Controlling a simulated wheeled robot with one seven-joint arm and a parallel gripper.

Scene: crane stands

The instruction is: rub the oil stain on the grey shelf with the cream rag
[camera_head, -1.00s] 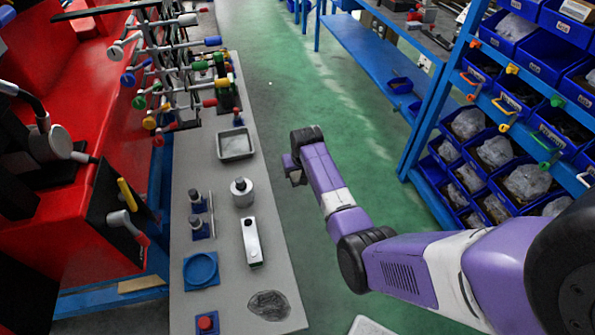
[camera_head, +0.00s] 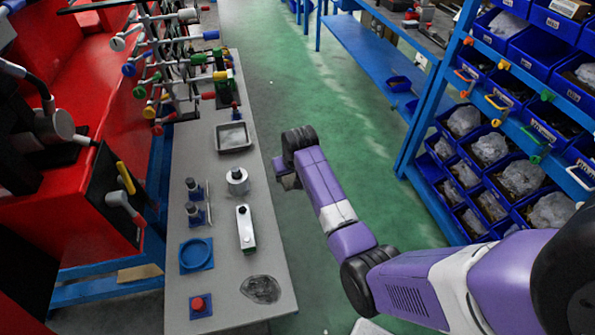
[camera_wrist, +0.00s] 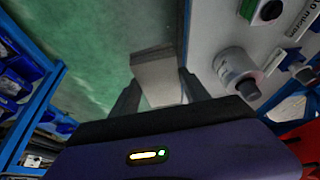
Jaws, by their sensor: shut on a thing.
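The grey shelf (camera_head: 215,270) is a long narrow surface running away from me on the left. The oil stain (camera_head: 261,289) is a dark smeared patch near its close right corner, uncovered. My gripper (camera_head: 287,181) is over the green floor in the picture, just right of the shelf's edge and farther away than the stain. In the wrist view my gripper (camera_wrist: 160,88) is shut on the pale cream rag (camera_wrist: 157,68), which sticks out beyond the fingertips. The rag is hard to make out in the head view.
Near the stain on the shelf are a red button on a blue base (camera_head: 200,305), a blue round dish (camera_head: 196,255) and a white box (camera_head: 246,229). A silver cylinder (camera_head: 237,182) and a grey tray (camera_head: 233,137) stand farther back. A blue bin rack (camera_head: 425,150) is at right.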

